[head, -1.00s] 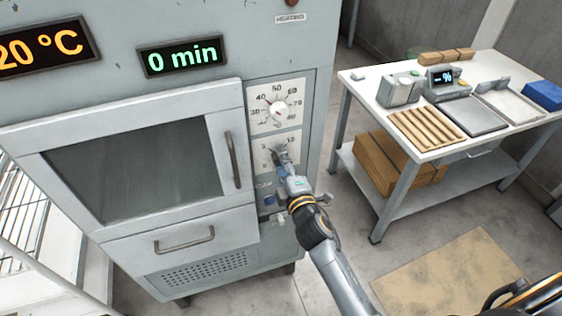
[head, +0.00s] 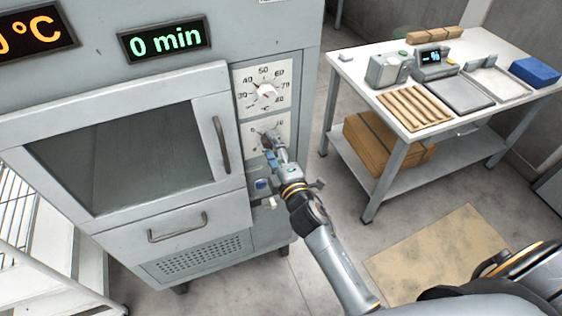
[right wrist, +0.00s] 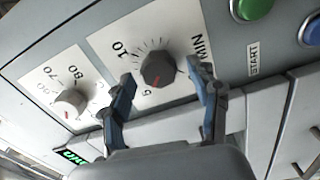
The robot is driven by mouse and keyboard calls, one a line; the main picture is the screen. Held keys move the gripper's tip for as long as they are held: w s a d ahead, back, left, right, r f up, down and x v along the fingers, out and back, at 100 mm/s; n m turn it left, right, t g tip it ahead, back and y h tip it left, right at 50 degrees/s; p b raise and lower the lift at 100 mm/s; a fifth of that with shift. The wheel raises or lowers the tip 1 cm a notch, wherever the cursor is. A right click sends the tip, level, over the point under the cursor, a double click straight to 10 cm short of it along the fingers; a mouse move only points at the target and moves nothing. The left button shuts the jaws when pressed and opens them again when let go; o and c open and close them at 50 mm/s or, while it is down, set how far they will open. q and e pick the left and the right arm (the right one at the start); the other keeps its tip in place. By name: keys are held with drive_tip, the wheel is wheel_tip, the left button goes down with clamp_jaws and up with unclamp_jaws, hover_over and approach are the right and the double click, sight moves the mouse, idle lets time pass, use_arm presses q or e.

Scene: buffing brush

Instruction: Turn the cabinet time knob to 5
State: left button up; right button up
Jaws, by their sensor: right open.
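The time knob (right wrist: 160,68) is dark grey on a white dial plate marked 5, 10 and MIN. Its red mark is at the knob's lower edge in the right wrist view, on the side of the 5. My right gripper (right wrist: 161,76) is open, with one blue-tipped finger on each side of the knob; I cannot tell if they touch it. In the head view my right gripper (head: 275,146) is at the lower dial and partly hides it. The cabinet's time display (head: 165,39) reads 0 min. My left gripper is not in view.
The temperature knob (head: 265,91) with a red mark sits on the dial above. A green START button (right wrist: 256,6) and a blue button (right wrist: 313,30) are beside the time dial. The cabinet door handle (head: 220,145) is left of the dials. A workbench (head: 345,66) stands at the right.

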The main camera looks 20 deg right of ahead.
drive_tip(key=s, duration=1)
drive_tip(key=shift+s+d, duration=0.2)
drive_tip(key=shift+s, duration=0.2)
drive_tip(key=s+f+m+g+b, duration=0.1)
drive_tip(key=s+f+m+g, duration=0.2)
drive_tip(key=f, duration=0.9)
drive_tip(key=s+a+f+m+g+b, duration=0.1)
drive_tip(key=s+f+m+g, duration=0.3)
drive_tip(key=f, duration=0.9)
drive_tip(key=s+f+g+b, duration=0.15)
drive_tip(key=s+f, duration=0.35)
drive_tip(key=f, duration=0.7)
drive_tip(key=s+d+f+m+g, duration=0.2)
drive_tip(key=s+f, duration=0.4)
drive_tip(key=s, duration=0.3)
drive_tip(key=s+d+f+m+g, duration=0.2)
drive_tip(key=s+f, duration=0.4)
drive_tip(key=s, duration=0.3)
drive_tip(key=s+d+f+m+g+b, duration=0.1)
drive_tip(key=s+d+f+m+g, duration=0.2)
drive_tip(key=s+f, duration=0.4)
drive_tip(key=shift+s+m+g+h, duration=0.3)
drive_tip(key=shift+s+m+g, duration=0.1)
drive_tip(key=shift+s+g, duration=0.45)
drive_tip(key=shift+s+f, duration=0.1)
